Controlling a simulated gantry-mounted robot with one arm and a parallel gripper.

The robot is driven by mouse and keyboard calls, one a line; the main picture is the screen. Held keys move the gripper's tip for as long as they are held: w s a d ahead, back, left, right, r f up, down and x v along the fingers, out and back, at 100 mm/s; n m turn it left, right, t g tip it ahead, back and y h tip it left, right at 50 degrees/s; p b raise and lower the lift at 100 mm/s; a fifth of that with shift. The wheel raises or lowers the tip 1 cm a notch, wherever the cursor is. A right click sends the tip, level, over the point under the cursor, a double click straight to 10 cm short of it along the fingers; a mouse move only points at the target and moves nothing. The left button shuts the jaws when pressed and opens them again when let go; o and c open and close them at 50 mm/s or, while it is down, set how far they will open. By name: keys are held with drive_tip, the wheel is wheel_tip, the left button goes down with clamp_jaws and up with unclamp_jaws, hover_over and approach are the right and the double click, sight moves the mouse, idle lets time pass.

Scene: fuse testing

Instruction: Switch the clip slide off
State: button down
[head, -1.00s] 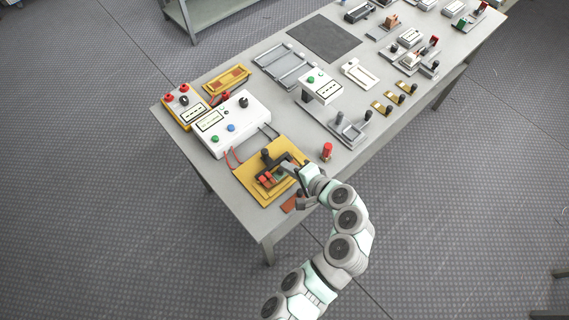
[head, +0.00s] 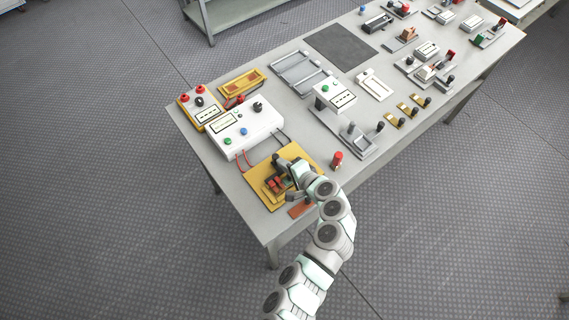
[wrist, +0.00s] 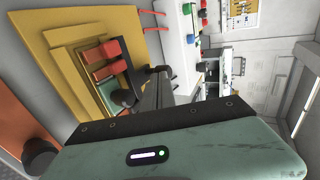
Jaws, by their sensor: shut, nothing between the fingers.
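The yellow board (head: 262,189) lies near the close end of the table and carries a fixture with red blocks (head: 276,183) and dark parts. In the wrist view the board (wrist: 55,50) fills the upper left, with the red blocks (wrist: 104,61) and a dark round knob (wrist: 123,98) beside my fingers. My gripper (head: 288,170) is over the right part of the fixture. In the wrist view its dark fingers (wrist: 158,82) are together and hold nothing. Whether they touch the knob or slide cannot be told. My gripper and wrist hide part of the fixture.
A white meter box (head: 240,128) stands behind the board, with red and dark leads running to it. A red-capped post (head: 337,159) stands to the right, and a brown-orange plate (head: 300,209) lies near the front edge. Several other fixtures fill the table farther right.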

sight(274, 155)
drive_tip(key=shift+w, duration=0.1)
drive_tip(key=w+a, duration=0.1)
drive_tip(key=w, duration=0.1)
drive_tip(key=w+a+b, duration=0.1)
drive_tip(key=w+a, duration=0.1)
drive_tip(key=shift+a, duration=0.15)
drive_tip(key=shift+f, duration=0.15)
